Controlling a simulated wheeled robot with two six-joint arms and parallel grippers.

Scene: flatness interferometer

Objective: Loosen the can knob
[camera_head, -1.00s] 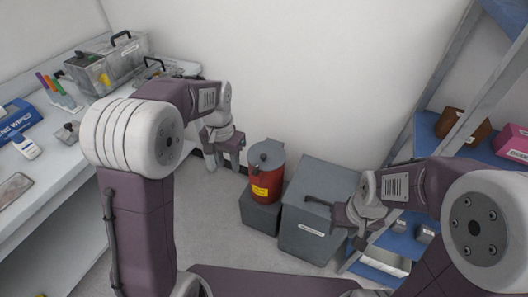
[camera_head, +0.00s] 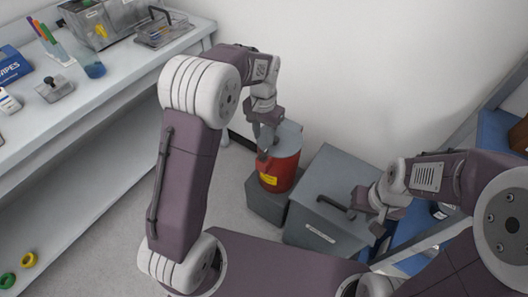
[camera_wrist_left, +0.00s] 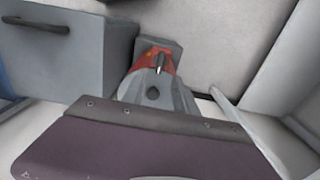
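The red can (camera_head: 279,170) with a grey lid (camera_head: 289,133) and a yellow label stands on a small grey block (camera_head: 266,203). My left gripper (camera_head: 265,145) points down over the can's near left side and hides part of the lid. Whether it touches the can, I cannot tell. The left fingers' opening is not clear. My right gripper (camera_head: 379,227) is beside the large grey box; its fingers are unclear.
The large grey box (camera_head: 326,178) with a black handle (camera_head: 336,207) stands right of the can; it also shows in the left wrist view (camera_wrist_left: 78,55). A white bench (camera_head: 110,82) with tools is at left. Blue shelving (camera_head: 495,131) is at right. A white wall is behind.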

